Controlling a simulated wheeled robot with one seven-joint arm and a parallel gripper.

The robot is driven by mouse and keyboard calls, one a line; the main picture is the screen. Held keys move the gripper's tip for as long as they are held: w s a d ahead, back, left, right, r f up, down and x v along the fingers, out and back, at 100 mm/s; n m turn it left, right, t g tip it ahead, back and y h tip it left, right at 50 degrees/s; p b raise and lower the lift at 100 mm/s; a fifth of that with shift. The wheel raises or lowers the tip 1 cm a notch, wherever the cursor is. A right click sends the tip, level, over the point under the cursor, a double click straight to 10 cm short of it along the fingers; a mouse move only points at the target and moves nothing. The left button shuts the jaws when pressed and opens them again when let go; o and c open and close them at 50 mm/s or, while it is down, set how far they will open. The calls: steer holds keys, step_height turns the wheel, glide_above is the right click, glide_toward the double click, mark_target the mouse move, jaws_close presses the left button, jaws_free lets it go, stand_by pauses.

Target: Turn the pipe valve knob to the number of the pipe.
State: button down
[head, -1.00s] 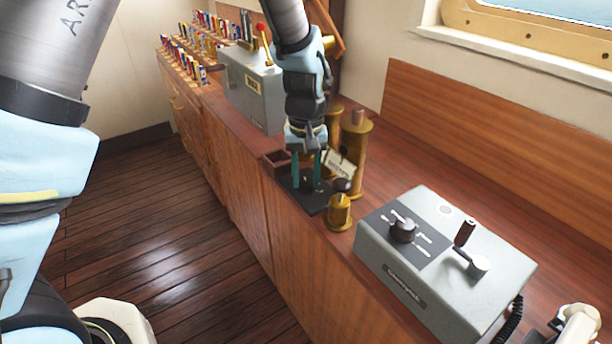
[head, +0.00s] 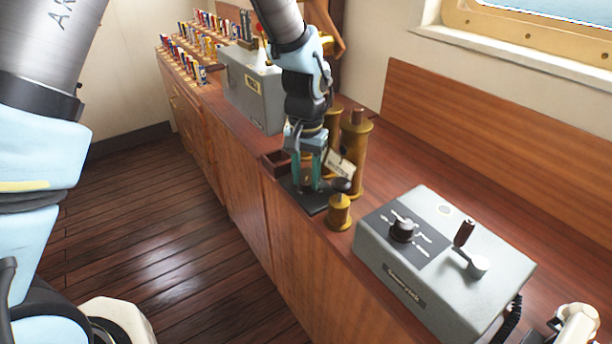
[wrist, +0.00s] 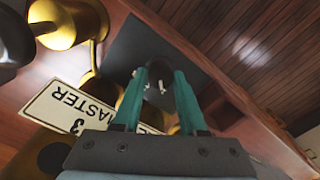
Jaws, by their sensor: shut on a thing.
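My gripper (head: 309,187) points down at the dark square plate (head: 315,207) on the wooden counter. Its teal fingers are shut on a dark round knob (wrist: 160,70) on that plate; the fingers hide most of the knob in the head view. Small white marks lie beside the fingertips on the plate (wrist: 135,35), too small to read. A cream tag (head: 340,162) hangs by the brass pipes (head: 357,145). In the wrist view the tag (wrist: 62,104) is upside down and shows "MASTER" and a "3". Which way the knob points cannot be told.
A short brass cylinder (head: 340,213) and a dark ball-shaped knob (head: 341,185) stand close right of the gripper. A small wooden box (head: 275,162) is just left of it. A grey box with dial and crank (head: 440,260) stands at the right, another grey box (head: 252,90) behind.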

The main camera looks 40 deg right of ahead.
mark_target(306, 181)
steer(key=shift+c, duration=2.3)
jaws_free()
step_height(306, 181, up, 11)
steer(key=b, duration=0.1)
steer(key=shift+b, duration=0.3)
steer(key=shift+f, duration=0.1)
